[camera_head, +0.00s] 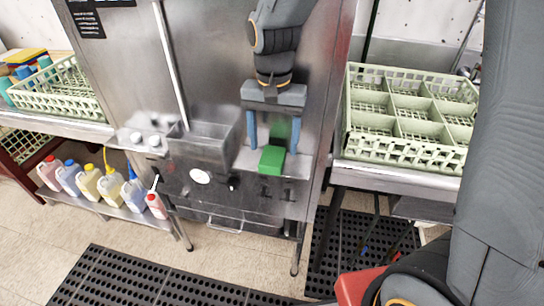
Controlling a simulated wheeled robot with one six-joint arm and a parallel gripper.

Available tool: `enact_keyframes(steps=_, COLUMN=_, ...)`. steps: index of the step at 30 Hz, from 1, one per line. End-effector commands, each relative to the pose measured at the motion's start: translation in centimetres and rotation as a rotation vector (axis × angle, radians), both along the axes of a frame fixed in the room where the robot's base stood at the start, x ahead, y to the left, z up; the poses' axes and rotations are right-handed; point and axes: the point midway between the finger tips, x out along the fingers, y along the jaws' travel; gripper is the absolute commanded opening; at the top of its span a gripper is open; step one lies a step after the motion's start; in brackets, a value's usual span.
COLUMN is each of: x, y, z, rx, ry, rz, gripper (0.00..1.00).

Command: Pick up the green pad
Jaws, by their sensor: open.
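The green pad (271,159) lies on a narrow metal ledge at the front of the steel dish machine, right of a metal box. My gripper (272,146) points down over it, its two blue fingers spread apart. The fingers are open and empty, one toward each side of the pad. The fingertips appear near the pad's height, but I cannot tell whether they touch it. A green patch on the steel behind the pad looks like its reflection.
A metal box (206,146) stands close left of the pad. A pale green dish rack (405,153) sits on the right counter, another rack (62,103) on the left. Several bottles (110,187) stand on a low shelf. Black mats (160,283) cover part of the floor.

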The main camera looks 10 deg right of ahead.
Motion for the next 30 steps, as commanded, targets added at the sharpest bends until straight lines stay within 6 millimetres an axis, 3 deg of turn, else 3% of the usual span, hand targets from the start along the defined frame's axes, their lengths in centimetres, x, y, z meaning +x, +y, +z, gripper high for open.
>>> enact_keyframes(steps=9, x=0.1, y=0.3, z=-3.6, rx=0.000, ry=0.002, rz=0.004, gripper=0.67)
enact_keyframes(steps=19, x=0.1, y=0.4, z=-4.2, rx=0.000, ry=0.000, rz=0.006, gripper=0.67)
enact_keyframes(steps=27, x=0.1, y=0.4, z=-4.2, rx=0.000, ry=0.000, rz=0.006, gripper=0.24)
enact_keyframes(steps=30, x=0.1, y=0.4, z=-4.2, rx=0.000, ry=0.000, rz=0.006, gripper=0.24)
